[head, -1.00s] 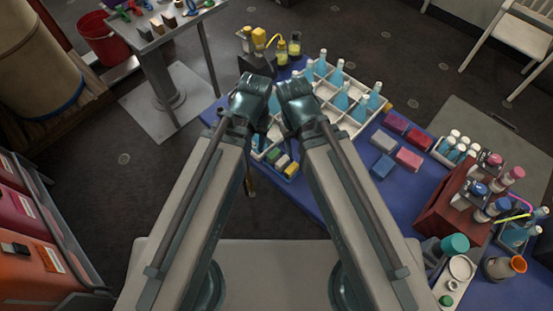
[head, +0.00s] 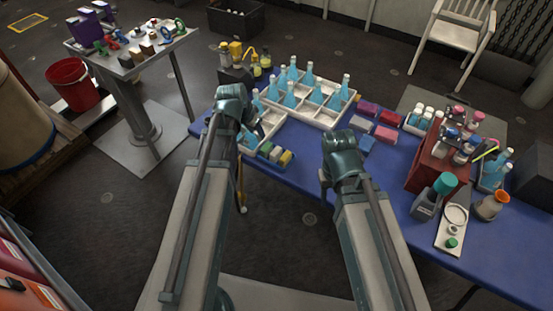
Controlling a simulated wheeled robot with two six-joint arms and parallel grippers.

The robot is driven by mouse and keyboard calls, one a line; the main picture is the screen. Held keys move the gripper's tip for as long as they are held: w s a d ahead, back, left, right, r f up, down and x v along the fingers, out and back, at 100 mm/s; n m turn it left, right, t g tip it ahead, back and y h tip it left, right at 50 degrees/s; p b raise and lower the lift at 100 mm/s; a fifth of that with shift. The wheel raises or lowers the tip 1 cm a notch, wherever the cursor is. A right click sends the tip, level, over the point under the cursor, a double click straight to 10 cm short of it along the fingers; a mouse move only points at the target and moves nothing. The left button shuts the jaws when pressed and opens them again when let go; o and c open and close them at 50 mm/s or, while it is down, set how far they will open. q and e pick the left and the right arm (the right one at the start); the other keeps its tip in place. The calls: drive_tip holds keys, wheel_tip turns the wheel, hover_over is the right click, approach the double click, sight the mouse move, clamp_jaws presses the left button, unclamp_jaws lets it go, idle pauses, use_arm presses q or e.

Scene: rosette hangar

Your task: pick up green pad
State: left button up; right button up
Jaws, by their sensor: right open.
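The small green pad (head: 265,148) appears to stand in the front compartment of the white divided tray (head: 320,122), beside a pale pad (head: 275,153) and a yellow pad (head: 286,158). It is small, so its exact shade is hard to tell. My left gripper (head: 240,108) is over the tray's left end, just up and left of the green pad. My arm hides its fingertips, so I cannot tell whether it is open. My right gripper (head: 340,155) is open over the table's front edge, right of the pads and apart from them.
Blue bottles (head: 290,95) stand in the tray. Red, pink and blue blocks (head: 386,135) lie right of it on the blue table (head: 300,178). A red rack (head: 428,168) with bottles stands further right. A side table (head: 130,62) is at the left.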

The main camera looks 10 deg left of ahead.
use_arm(q)
drive_tip(key=b, duration=0.8)
hover_over(267, 146)
drive_tip(key=s, duration=0.2)
drive_tip(key=shift+s+a+f, duration=0.1)
drive_tip(key=shift+a+f, duration=0.05)
drive_tip(key=shift+f, duration=1.2)
drive_tip(key=shift+s+a+f, duration=0.1)
drive_tip(key=shift+a+f, duration=0.05)
drive_tip(key=shift+f, duration=1.2)
drive_tip(key=shift+a+f, duration=0.15)
drive_tip(key=shift+f, duration=1.2)
drive_tip(key=b+x, duration=0.5)
drive_tip(key=shift+f, duration=0.15)
clamp_jaws()
